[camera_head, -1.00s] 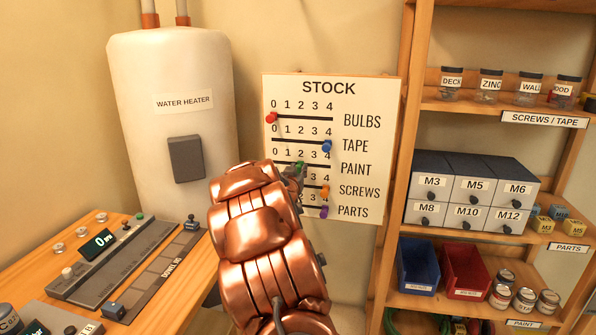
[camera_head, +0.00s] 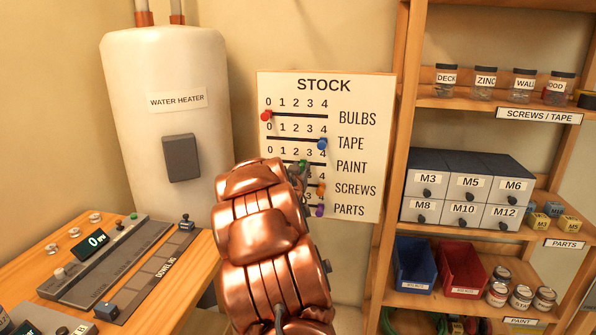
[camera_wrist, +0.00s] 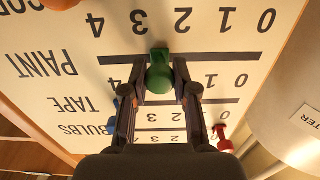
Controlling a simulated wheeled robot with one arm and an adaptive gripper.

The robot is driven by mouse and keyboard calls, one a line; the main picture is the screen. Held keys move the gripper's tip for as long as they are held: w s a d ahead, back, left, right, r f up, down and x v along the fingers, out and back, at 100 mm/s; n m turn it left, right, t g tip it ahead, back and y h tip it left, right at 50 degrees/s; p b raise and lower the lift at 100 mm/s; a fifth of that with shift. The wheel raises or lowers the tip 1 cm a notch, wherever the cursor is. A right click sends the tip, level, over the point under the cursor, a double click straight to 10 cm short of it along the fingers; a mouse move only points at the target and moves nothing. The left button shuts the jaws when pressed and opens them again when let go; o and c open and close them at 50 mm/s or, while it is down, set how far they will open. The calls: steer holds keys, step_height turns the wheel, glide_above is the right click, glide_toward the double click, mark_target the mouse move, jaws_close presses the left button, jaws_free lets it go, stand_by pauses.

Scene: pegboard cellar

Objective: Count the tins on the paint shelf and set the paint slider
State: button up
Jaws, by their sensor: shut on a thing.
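The STOCK board (camera_head: 361,100) hangs on the wall with rows of slider knobs. My gripper (camera_wrist: 159,82) is shut on the green paint knob (camera_wrist: 159,78); the knob also shows in the head view (camera_head: 303,163). The knob stands between 2 and 3 on the PAINT row. Its 2 and 3 are hidden behind my gripper in the wrist view. Several small paint tins (camera_head: 521,298) stand grouped on the paint shelf (camera_head: 460,310) at lower right, one behind the others.
The red bulbs knob (camera_head: 266,116) is at 0 and the blue tape knob (camera_head: 322,144) at 4. Orange (camera_head: 321,189) and purple (camera_head: 320,210) knobs sit just below my gripper. A water heater (camera_head: 165,65) stands left, a workbench (camera_head: 165,300) at lower left.

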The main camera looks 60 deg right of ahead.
steer(key=shift+s+d+f+b, duration=0.1)
steer(key=shift+s+d+b, duration=0.15)
steer(key=shift+s, duration=0.3)
steer(key=shift+s+d+b, duration=0.1)
steer(key=shift+s+b, duration=0.2)
steer(key=shift+s, duration=0.3)
steer(key=shift+s+d+b, duration=0.35)
steer(key=shift+s+b, duration=0.1)
steer(key=shift+s, duration=0.4)
steer(key=shift+s+d+b, duration=0.35)
steer(key=shift+s+b, duration=0.1)
steer(key=shift+s, duration=0.35)
steer(key=o, duration=1.7)
steer(key=shift+c, duration=0.2)
steer(key=shift+a, duration=0.35)
steer(key=b+v, duration=0.2)
steer(key=v, duration=0.7)
steer(key=shift+d, duration=0.1)
